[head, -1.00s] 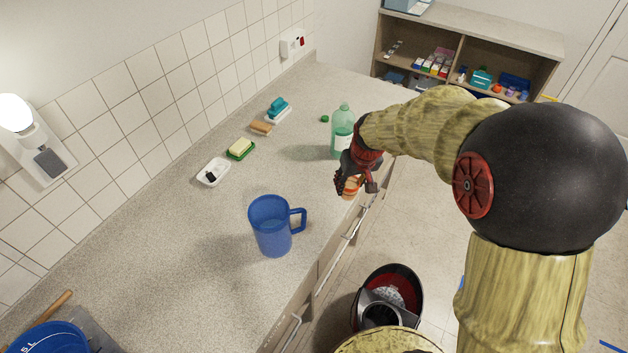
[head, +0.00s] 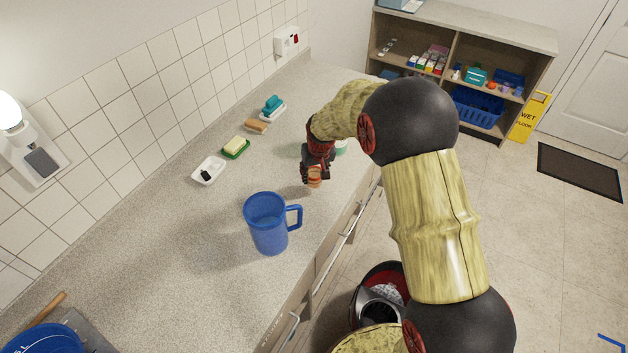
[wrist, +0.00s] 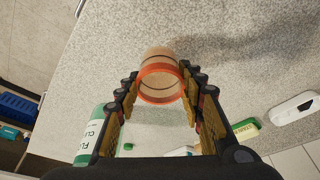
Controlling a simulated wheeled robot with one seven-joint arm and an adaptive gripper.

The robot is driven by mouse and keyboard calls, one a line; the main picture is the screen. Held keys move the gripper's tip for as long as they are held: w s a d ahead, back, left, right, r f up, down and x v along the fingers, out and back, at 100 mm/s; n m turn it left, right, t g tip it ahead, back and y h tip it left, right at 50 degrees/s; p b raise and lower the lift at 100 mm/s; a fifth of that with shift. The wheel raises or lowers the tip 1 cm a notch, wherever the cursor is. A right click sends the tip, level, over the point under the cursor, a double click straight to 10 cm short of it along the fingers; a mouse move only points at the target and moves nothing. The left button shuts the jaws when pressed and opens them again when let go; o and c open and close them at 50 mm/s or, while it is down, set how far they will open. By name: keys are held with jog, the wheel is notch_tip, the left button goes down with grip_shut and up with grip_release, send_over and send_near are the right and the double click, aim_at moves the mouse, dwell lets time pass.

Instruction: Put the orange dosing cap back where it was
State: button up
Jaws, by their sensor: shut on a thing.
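The orange dosing cap (wrist: 160,75) is a small cup with a bright orange rim band and a paler, tan body. In the head view the cap (head: 314,176) is just below my gripper (head: 314,170), over the counter to the right of the blue jug. My gripper (wrist: 160,92) is shut on the cap, with a finger on each side in the wrist view. A green bottle (head: 341,147) stands on the counter behind my arm, mostly hidden in the head view. The bottle (wrist: 92,135) shows its printed label at lower left in the wrist view.
A blue jug (head: 268,225) stands near the counter's front edge. A blue bucket (head: 45,340) is at lower left. Counter between is clear.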

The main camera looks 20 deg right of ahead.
aim_at(314, 180)
jog(key=shift+s+x, duration=0.2)
jog(key=shift+x, duration=0.65)
jog(key=shift+s+x, duration=0.2)
jog(key=shift+x, duration=0.6)
jog(key=shift+f, duration=0.25)
jog(key=o, duration=1.1)
jog(key=shift+o, duration=0.3)
